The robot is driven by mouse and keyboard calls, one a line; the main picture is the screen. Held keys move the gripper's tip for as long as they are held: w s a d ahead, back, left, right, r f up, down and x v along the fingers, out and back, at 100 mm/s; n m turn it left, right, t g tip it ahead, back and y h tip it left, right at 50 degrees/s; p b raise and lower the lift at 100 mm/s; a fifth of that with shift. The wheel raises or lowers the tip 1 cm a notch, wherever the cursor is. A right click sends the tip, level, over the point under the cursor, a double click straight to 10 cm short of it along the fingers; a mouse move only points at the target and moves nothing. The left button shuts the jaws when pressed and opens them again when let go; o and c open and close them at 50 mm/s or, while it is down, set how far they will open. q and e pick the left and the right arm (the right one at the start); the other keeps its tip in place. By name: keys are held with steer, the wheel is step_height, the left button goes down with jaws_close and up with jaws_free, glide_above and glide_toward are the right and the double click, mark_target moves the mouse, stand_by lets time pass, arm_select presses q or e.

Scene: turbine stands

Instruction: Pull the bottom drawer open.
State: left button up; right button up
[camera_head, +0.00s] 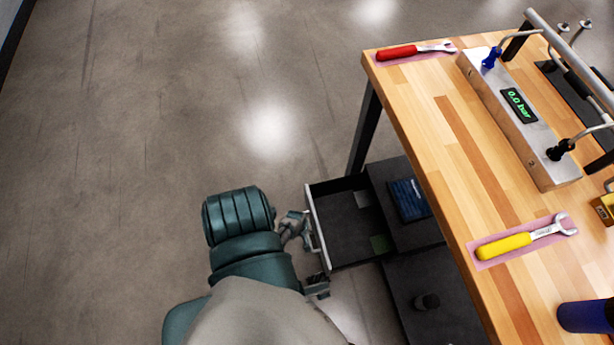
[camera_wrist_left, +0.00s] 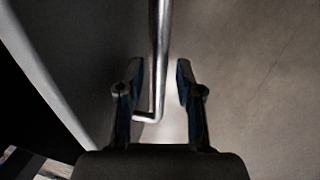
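A dark drawer (camera_head: 345,228) with a light front stands pulled out under the workbench. Its inside shows, and I cannot tell which level it is. Its metal bar handle (camera_head: 317,238) is on the front and also runs down the middle of the left wrist view (camera_wrist_left: 159,60), bending near the bottom. My left gripper (camera_head: 295,230) is at the drawer front, partly hidden by my arm. In the left wrist view its two fingers (camera_wrist_left: 160,92) stand apart on either side of the bar, with gaps showing. My right gripper is not clearly in view.
The wooden workbench (camera_head: 440,130) stands on the right, with a red wrench (camera_head: 398,52), a yellow wrench (camera_head: 505,245) and a gauge box (camera_head: 520,115) on it. A black table leg (camera_head: 365,130) is behind the drawer. Open floor (camera_head: 150,110) lies to the left.

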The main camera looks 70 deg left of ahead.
arm_select(q)
steer(key=shift+d+f, duration=0.1)
steer(key=shift+d, duration=0.05)
steer(key=shift+r, duration=0.35)
step_height(320, 180, up, 11)
steer(key=s, duration=0.2)
steer(key=shift+s, duration=0.1)
stand_by(0.5)
steer(key=shift+s, duration=0.1)
